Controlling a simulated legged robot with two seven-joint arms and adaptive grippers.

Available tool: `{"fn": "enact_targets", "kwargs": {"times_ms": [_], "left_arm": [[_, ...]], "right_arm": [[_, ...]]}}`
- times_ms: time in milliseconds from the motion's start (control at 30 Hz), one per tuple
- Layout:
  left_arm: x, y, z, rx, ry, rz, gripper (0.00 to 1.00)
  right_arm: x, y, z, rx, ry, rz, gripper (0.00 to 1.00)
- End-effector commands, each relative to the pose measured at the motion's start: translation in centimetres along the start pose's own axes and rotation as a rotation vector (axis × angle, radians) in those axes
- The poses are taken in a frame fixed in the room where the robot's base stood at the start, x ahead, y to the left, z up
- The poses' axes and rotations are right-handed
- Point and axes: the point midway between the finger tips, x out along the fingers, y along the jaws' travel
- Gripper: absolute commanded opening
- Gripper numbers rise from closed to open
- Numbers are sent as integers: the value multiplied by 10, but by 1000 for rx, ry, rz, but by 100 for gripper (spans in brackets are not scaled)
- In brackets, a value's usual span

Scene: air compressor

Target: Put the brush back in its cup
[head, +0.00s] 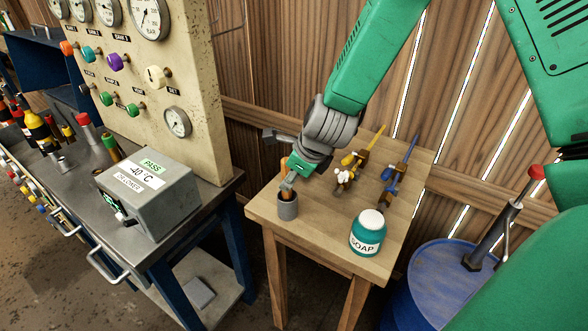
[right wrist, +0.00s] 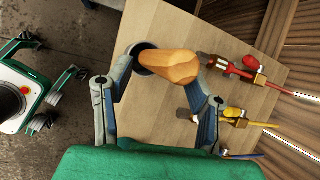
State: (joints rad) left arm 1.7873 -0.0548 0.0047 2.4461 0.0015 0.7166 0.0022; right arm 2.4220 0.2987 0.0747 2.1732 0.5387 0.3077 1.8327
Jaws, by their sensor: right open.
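The grey cup (head: 288,210) stands at the left front corner of the small wooden table. The brush has an orange wooden handle (right wrist: 168,66). In the right wrist view it rises from the dark mouth of the cup (right wrist: 143,56), its lower end hidden inside or behind the rim. My right gripper (head: 288,180) is just above the cup. In the right wrist view its fingers (right wrist: 163,80) are spread on both sides of the handle; whether they touch it I cannot tell. My left gripper is not in view.
A teal soap jar (head: 367,233) stands at the table's front right. Yellow (head: 350,160) and blue (head: 398,172) handled tools lie behind; a red one (right wrist: 232,66) shows in the wrist view. A grey box (head: 150,195) is on the bench at left, a blue barrel (head: 440,285) at right.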

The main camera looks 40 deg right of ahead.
Motion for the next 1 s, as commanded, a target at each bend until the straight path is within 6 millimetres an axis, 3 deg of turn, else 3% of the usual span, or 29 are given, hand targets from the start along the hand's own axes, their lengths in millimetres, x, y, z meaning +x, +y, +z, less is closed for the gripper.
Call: {"fn": "enact_targets", "kwargs": {"times_ms": [167,400,600,1000], "left_arm": [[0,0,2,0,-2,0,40],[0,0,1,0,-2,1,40],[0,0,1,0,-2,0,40],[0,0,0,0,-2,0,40]], "right_arm": [[-21,0,2,-2,-3,-3,47],[-71,0,2,-3,-3,-5,47],[-102,0,2,-3,0,-3,47],[-117,0,2,-1,1,0,47]]}}
